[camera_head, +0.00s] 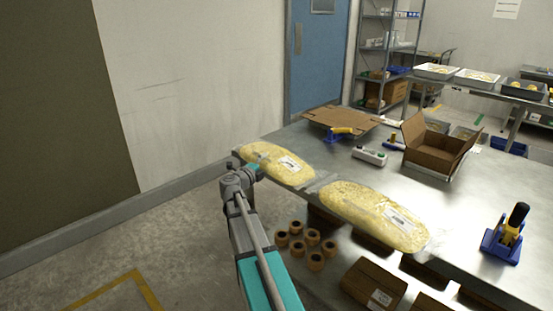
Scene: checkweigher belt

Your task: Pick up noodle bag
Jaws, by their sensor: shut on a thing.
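Two clear bags of yellow noodles with white labels lie along the near left edge of the steel table (465,205). The left noodle bag (272,157) is at the table's far left corner. The right noodle bag (370,212) lies nearer to me, its end close to the left bag's end. My gripper (258,170) is at the near side of the left noodle bag and is shut on it. The fingertips are small and partly hidden, so the exact grip is hard to see. The bag looks level, at or close to the tabletop.
Flattened cardboard (340,122) with a blue tape dispenser (340,134), a white control box (369,155) and an open carton (437,148) stand behind the bags. Another tape dispenser (506,236) is at right. Tape rolls (312,238) and a closed carton (374,284) sit below the table edge.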

